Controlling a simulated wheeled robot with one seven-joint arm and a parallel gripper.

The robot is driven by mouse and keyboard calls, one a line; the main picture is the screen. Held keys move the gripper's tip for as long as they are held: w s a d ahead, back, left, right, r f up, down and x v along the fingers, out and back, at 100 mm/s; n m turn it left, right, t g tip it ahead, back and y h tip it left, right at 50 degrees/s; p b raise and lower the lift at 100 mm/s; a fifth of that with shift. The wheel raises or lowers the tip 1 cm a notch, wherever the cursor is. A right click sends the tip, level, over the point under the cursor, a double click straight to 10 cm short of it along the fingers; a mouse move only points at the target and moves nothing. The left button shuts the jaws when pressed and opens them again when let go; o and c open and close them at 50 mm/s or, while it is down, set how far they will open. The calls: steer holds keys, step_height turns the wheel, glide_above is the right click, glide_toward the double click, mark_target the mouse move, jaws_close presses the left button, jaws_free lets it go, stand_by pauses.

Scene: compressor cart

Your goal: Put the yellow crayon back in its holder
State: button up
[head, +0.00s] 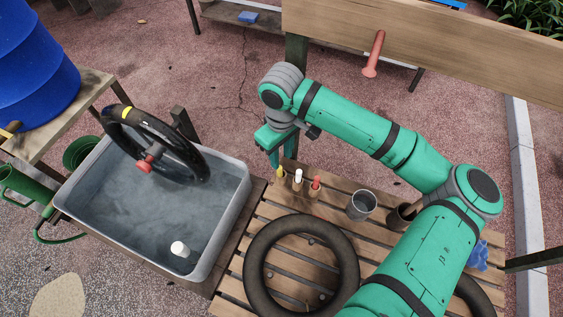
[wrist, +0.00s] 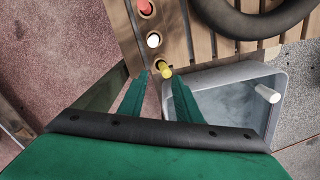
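The yellow crayon (head: 280,172) stands at the left end of a short row, beside a white crayon (head: 298,175) and a red crayon (head: 316,182) in small wooden holders. In the wrist view the yellow crayon (wrist: 165,70) appears to sit in its round holder (wrist: 157,63), its top leaning slightly toward the camera. My gripper (head: 281,160) is above and behind the row, fingers pointing down. In the wrist view its two fingers (wrist: 158,76) are apart, with the yellow crayon showing in the gap just beyond the tips. I see no finger touching it.
The holders stand on a slatted wooden table (head: 243,272) with a black tyre ring (head: 256,251) and a metal cup (head: 361,204). A grey water tub (head: 236,205) at left holds a black tube and a white cylinder (head: 180,249). A wooden beam (head: 440,37) runs behind.

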steer(key=shift+r, duration=2.8)
steer(key=shift+a, duration=0.1)
